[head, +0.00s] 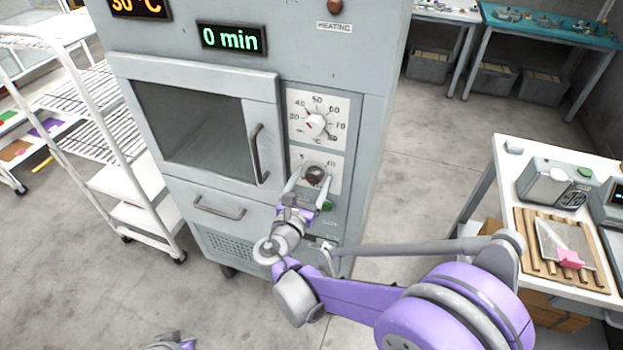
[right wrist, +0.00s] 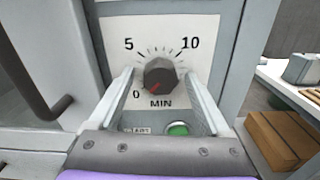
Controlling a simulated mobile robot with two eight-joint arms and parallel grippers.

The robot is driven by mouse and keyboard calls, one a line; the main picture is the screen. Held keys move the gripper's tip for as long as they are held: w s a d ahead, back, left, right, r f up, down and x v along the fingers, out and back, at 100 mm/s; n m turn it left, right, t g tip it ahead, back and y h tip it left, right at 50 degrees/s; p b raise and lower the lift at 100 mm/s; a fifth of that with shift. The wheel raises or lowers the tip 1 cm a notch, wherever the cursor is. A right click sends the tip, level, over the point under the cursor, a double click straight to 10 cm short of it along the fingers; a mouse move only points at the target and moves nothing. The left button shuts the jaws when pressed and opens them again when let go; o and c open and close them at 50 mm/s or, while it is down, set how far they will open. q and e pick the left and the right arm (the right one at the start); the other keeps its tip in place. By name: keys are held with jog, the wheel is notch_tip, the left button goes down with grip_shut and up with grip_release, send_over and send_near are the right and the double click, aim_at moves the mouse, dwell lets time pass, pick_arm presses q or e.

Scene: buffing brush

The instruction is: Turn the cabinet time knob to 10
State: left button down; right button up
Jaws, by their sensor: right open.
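The time knob (right wrist: 160,76) is dark and round, on a white dial plate (right wrist: 205,28) marked 0, 5, 10 and MIN. Its red pointer points down-left toward 0. In the head view the knob (head: 314,175) sits below the temperature dial on the grey cabinet (head: 363,130). The green time display (head: 232,38) reads 0 min. My right gripper (head: 312,172) is open, with one finger on each side of the knob; I cannot tell whether they touch it. A small part of what seems my left gripper (head: 172,342) shows at the bottom edge; its fingers are unclear.
The white-faced temperature dial (head: 316,124) is just above. A green button (right wrist: 178,129) lies below the knob. The oven door handle (head: 257,153) is to the left. A white rack (head: 100,130) stands left, and a table (head: 507,165) with devices stands right.

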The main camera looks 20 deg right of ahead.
jog(key=shift+c, duration=0.2)
grip_shut()
dwell(0.3)
